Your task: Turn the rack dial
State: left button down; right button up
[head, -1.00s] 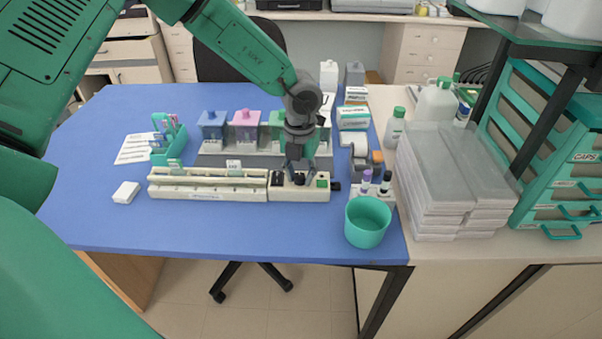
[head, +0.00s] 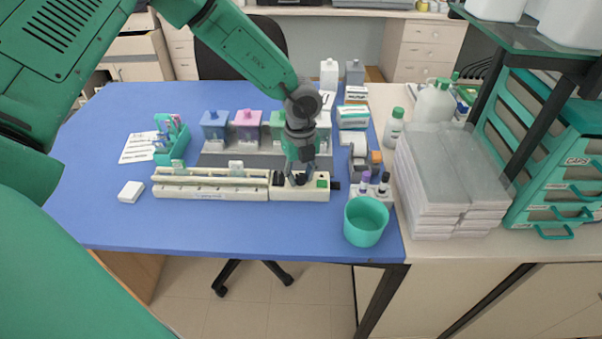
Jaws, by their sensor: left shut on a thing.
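The cream-coloured staining rack (head: 215,193) lies lengthwise near the front of the blue table. Its control box (head: 313,193) is at the right end, with a black part, a green button and a dark knob on its right side. My left gripper (head: 298,178) points down onto the top of the control box and is shut on the small dark dial there. The dial is mostly hidden by the fingers. My right gripper is not in view.
Staining jars with blue, pink and green contents (head: 247,127) stand on a grey tray behind the rack. A green cup (head: 366,222) is at the front right, near capped tubes (head: 384,181). A teal slide holder (head: 173,146) and a white box (head: 131,191) are at left.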

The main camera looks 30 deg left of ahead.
aim_at(300, 175)
pick_arm(q)
jog(key=shift+w+n, duration=0.1)
jog(key=shift+n, duration=0.3)
jog(key=c, duration=1.6)
grip_release()
jog(key=shift+r, duration=0.1)
notch_tip(300, 175, up, 12)
jog(key=shift+a+f, duration=0.1)
jog(key=shift+f, duration=0.05)
